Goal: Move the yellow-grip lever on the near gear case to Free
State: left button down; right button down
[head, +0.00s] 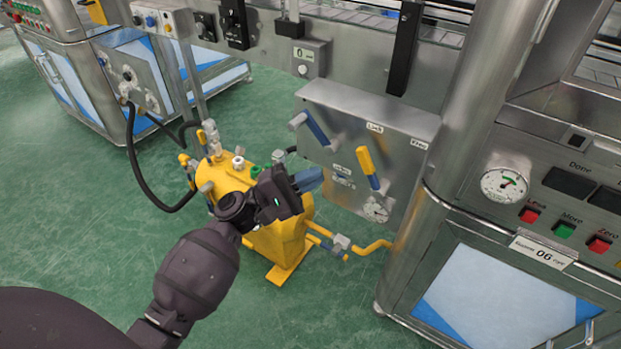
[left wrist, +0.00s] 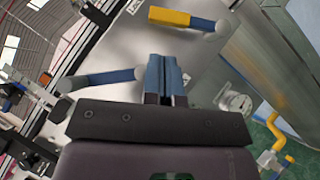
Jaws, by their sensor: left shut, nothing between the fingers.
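The near gear case is a grey metal box (head: 408,128) on the machine frame. Its yellow-grip lever (head: 366,163) has a blue lower shank and a pivot at lower right; the grip slants up and left, below the "Lock" label, with "Free" farther right. The lever also shows at the top of the left wrist view (left wrist: 170,17). My left gripper (head: 316,178) is shut and empty, its blue fingertips (left wrist: 166,70) pointing toward the case's front, left of and below the yellow grip, apart from it. My right gripper is not in view.
A second lever with a blue shank (head: 316,129) sits left on the same case. A small gauge (head: 376,211) is below the levers. A yellow tank (head: 280,240) with hoses and pipes stands behind my left arm. A control cabinet (head: 460,215) is at right.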

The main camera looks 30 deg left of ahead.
aim_at(373, 170)
pick_arm(q)
jog(key=x, duration=0.6)
jog(key=shift+w+d, duration=0.3)
jog(key=shift+r, duration=0.2)
